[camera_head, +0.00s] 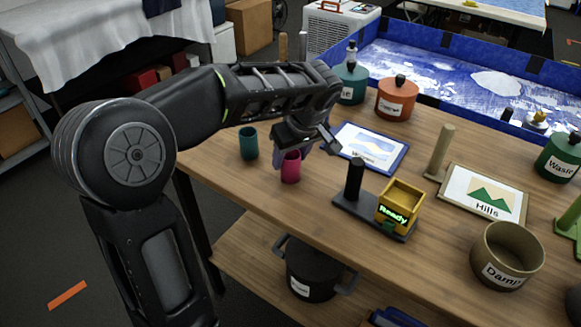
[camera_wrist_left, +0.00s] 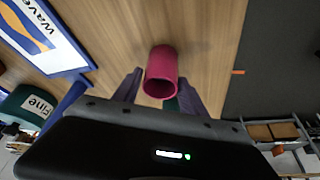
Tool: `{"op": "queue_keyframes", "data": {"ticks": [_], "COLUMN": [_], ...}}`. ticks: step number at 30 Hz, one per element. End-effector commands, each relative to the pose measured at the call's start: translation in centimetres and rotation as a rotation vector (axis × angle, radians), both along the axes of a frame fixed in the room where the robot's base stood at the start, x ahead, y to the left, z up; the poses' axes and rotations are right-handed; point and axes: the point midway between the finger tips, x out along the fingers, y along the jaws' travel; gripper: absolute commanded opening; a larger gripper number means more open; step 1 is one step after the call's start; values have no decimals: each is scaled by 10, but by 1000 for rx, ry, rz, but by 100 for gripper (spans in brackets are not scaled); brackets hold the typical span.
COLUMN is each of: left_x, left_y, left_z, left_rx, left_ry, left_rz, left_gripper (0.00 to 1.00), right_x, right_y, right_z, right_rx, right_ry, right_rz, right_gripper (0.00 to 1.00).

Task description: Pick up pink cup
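The pink cup (camera_head: 290,167) stands upright on the wooden table. My left gripper (camera_head: 306,143) is above and around its upper part in the head view. In the left wrist view the pink cup (camera_wrist_left: 161,72) lies between the two fingertips (camera_wrist_left: 160,80), with a small gap seeming to show on each side, so the gripper looks open. The gripper hides part of the cup's rim in the head view. My right gripper is not in view.
A teal cup (camera_head: 249,143) stands just left of the pink cup. The wave picture (camera_head: 370,147) lies to the right. A dark stand with a yellow "Ready" box (camera_head: 401,202) is nearer right. A brown pot (camera_head: 507,256) stands at the front right.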

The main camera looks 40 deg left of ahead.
Motion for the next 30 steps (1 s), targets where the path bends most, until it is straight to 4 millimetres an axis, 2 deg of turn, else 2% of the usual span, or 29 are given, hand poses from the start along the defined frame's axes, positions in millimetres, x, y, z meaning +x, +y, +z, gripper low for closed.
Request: {"op": "queue_keyframes", "data": {"ticks": [2, 17, 25, 30], "left_x": [0, 0, 0, 1], "left_y": [0, 0, 0, 0], "left_z": [0, 0, 1, 15], "left_rx": [0, 0, 0, 1], "left_ry": [0, 0, 0, -3], "left_rz": [0, 0, 0, 1], "left_gripper": [42, 1, 0, 0], "right_x": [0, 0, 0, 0], "right_y": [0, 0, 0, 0], "right_z": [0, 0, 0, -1], "right_rx": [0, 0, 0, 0], "right_ry": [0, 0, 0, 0], "right_rz": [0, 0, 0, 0], "right_gripper": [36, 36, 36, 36]}}
